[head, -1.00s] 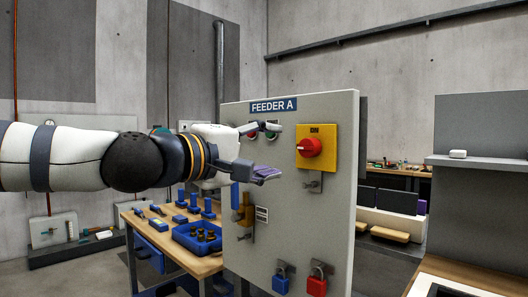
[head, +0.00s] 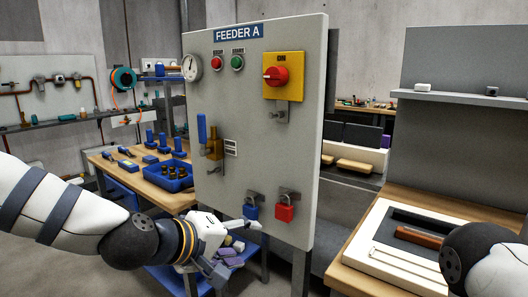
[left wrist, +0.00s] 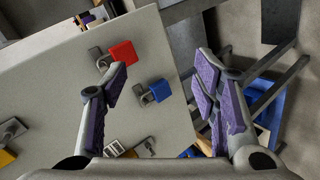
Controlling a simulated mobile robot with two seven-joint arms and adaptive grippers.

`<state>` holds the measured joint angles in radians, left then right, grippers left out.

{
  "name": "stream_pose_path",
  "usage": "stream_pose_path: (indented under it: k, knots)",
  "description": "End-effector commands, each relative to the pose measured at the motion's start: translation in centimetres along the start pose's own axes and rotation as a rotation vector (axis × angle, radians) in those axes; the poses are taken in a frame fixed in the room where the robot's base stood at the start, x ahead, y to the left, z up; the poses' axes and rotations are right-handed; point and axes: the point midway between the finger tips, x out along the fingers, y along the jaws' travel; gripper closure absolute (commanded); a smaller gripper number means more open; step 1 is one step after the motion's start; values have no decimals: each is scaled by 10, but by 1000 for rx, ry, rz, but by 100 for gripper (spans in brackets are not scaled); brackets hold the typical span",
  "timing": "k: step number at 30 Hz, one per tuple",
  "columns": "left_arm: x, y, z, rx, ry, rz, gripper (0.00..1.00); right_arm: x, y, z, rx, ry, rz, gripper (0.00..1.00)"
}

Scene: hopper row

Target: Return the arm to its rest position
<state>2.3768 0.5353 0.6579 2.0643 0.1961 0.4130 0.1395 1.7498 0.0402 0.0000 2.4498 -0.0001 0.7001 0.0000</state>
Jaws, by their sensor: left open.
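My left arm (head: 70,215) reaches in from the left, low in the head view. My left gripper (head: 240,250) is open and empty near the lower edge of the grey FEEDER A panel (head: 255,130). In the left wrist view its purple-padded fingers (left wrist: 160,78) stand wide apart, with a red padlock (left wrist: 122,53) and a blue padlock (left wrist: 159,91) on the panel beyond. In the head view the blue padlock (head: 250,211) and red padlock (head: 284,213) hang near the panel's bottom. Part of my right arm (head: 480,265) shows at lower right; its gripper is out of view.
The panel carries a red rotary switch (head: 276,75), buttons, a gauge (head: 191,67) and a blue-handled valve (head: 209,138). A wooden workbench (head: 180,201) with a blue bin (head: 166,177) stands behind at left. A bench with a white tray (head: 370,257) is at right.

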Motion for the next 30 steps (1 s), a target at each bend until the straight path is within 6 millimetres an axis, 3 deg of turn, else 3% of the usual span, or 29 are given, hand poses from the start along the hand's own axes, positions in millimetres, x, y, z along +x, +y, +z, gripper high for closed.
stream_pose_path:
  k: [1,3,7,9,12,15,18,21,30]
  knots:
    - [9,-45,26,28,-43,-88,46,0,0,0,0,1,0,60]
    - [11,-106,59,75,-103,-208,46,0,0,0,0,1,0,60]
    - [-10,-218,123,170,-235,-424,46,0,0,0,0,2,0,60]
    - [-36,-273,157,227,-322,-536,46,0,0,0,0,2,0,60]
    - [-87,-341,199,315,-454,-682,46,-1,0,0,0,2,0,60]
    - [-139,-387,226,393,-573,-792,46,-1,0,0,0,2,0,60]
    - [-178,-412,240,446,-656,-861,46,-1,0,0,0,2,0,60]
    - [-196,-421,246,473,-696,-889,46,-1,0,0,0,2,0,60]
    - [-198,-422,246,475,-699,-893,46,-1,0,0,0,2,0,60]
